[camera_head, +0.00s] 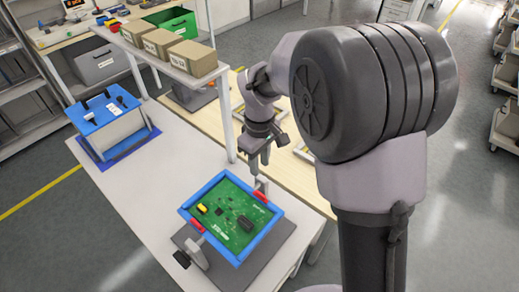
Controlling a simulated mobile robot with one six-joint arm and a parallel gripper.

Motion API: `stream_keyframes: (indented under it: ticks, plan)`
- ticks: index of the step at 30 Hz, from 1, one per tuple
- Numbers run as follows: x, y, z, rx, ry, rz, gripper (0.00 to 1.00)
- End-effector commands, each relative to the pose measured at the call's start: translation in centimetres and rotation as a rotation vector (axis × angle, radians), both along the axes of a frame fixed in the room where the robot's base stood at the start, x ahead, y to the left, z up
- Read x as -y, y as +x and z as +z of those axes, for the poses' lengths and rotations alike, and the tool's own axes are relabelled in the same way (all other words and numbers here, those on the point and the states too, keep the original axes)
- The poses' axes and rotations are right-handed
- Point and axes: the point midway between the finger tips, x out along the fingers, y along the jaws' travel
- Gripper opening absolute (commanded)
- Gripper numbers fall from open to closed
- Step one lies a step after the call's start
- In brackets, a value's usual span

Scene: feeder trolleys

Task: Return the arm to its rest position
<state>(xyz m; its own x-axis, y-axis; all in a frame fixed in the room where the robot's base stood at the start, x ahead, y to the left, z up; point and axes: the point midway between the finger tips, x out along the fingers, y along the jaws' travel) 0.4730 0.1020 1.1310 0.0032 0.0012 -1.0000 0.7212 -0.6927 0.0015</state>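My arm rises at the right of the head view and reaches over the table. My gripper (259,172) points down near the back corner of a green circuit board (232,214) in a blue frame. Its fingers are small here, and I cannot tell whether they are apart or closed, or whether they touch the frame. I see nothing clearly held. The board carries a yellow part and several dark parts, and red pieces sit at two sides of the frame.
The framed board rests on a grey plate (262,262) on a white table (150,200). A blue-topped box (107,112) stands further left. A shelf post (224,105) rises close to my gripper, with cardboard boxes (192,58) above. Trolleys (507,125) stand far right, across open floor.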

Motion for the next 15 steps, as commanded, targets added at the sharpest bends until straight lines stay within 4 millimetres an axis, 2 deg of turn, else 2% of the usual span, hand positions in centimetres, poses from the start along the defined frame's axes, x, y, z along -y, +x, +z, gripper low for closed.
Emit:
stream_keyframes:
  ticks: [1,6,15]
  plan:
    - [0.0,0.0,1.5,0.003,0.0,0.0,0.3]
    - [0.0,0.0,3.6,0.001,0.001,0.0,0.3]
    - [0.0,0.0,3.8,-0.001,0.0,0.0,0.3]
